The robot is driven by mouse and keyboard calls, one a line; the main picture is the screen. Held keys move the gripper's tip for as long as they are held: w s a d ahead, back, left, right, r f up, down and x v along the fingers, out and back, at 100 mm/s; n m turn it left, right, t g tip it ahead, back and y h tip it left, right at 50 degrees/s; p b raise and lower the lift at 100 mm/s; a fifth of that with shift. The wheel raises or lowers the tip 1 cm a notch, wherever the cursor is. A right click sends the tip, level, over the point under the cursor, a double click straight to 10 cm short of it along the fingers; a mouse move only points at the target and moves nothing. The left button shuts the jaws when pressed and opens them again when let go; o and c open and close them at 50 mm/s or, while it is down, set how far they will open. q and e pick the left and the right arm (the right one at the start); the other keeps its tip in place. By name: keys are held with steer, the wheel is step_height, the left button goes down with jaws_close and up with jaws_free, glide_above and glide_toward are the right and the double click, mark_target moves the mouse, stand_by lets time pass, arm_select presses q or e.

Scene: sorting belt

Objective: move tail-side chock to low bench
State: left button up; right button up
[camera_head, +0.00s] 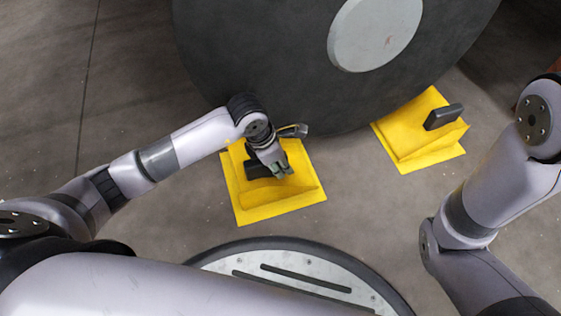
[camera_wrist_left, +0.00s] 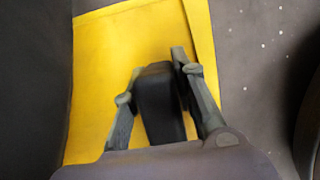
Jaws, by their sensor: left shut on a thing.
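Two yellow chocks sit on the floor against the big dark wheel. The left chock (camera_head: 252,205) has a black handle (camera_head: 259,169); I cannot tell from these frames which chock is the tail-side one. My left gripper (camera_head: 281,172) is over the left chock, shut on its handle. In the left wrist view the two fingers (camera_wrist_left: 157,80) lie on either side of the black handle (camera_wrist_left: 160,108), with the yellow chock (camera_wrist_left: 100,60) beneath. The right chock (camera_head: 408,132) has its black handle (camera_head: 443,117) free. My right gripper is out of view. No low bench shows.
The large wheel (camera_head: 250,60) with a pale hub (camera_head: 375,33) fills the top of the head view, close behind both chocks. Grey floor (camera_head: 130,125) is clear to the left and between the chocks. A brown thing (camera_head: 550,70) shows partly at the right edge.

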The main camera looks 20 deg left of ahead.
arm_select(q)
jaws_close()
steer(key=shift+o, duration=2.3)
jaws_free()
jaws_close()
steer(key=shift+r, duration=0.1)
